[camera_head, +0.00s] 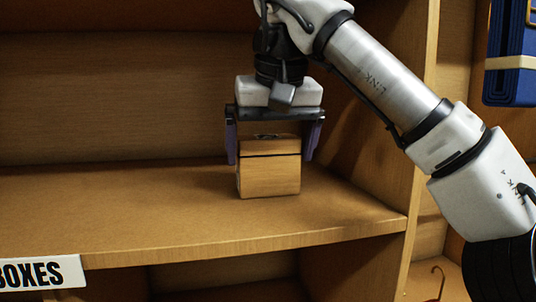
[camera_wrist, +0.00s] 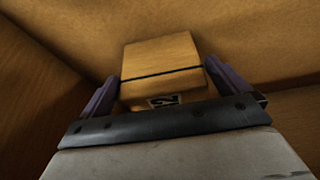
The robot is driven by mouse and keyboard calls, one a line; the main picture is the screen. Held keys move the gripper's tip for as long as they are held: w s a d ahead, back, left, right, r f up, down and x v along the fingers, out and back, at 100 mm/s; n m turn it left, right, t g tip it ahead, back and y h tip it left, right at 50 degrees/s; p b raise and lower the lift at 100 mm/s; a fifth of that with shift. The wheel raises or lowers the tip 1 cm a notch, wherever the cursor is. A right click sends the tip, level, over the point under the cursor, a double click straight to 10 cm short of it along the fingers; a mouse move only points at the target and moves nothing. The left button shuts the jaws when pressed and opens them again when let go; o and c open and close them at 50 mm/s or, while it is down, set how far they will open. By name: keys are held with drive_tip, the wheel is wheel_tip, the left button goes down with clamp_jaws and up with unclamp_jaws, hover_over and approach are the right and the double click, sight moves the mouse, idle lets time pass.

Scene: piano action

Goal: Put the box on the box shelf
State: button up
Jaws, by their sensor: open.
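The wooden box (camera_head: 270,174) with a dark seam below its lid stands upright on the box shelf (camera_head: 130,215), toward its right end. A dark metal fitting shows on the box top. My gripper (camera_head: 272,152) is open above the box, with one purple finger at each side of it and a visible gap on both sides. In the wrist view the box (camera_wrist: 163,60) lies between the two spread fingers (camera_wrist: 164,88), and a small dark label with a light mark shows near its edge. The box's underside is hidden.
A white "BOXES" sign (camera_head: 40,273) is on the shelf's front edge at lower left. The upright divider (camera_head: 415,150) stands right of the box. Blue folded items (camera_head: 512,75) hang at upper right. The shelf left of the box is bare.

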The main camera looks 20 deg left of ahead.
drive_tip(key=s+d, duration=0.1)
drive_tip(key=s, duration=0.1)
drive_tip(key=s+d, duration=0.2)
drive_tip(key=s, duration=0.1)
drive_tip(key=s+d, duration=0.2)
drive_tip(key=shift+s+d, duration=0.15)
drive_tip(key=shift+s, duration=0.2)
drive_tip(key=shift+s+d, duration=0.15)
drive_tip(key=shift+s, duration=0.05)
idle(0.9)
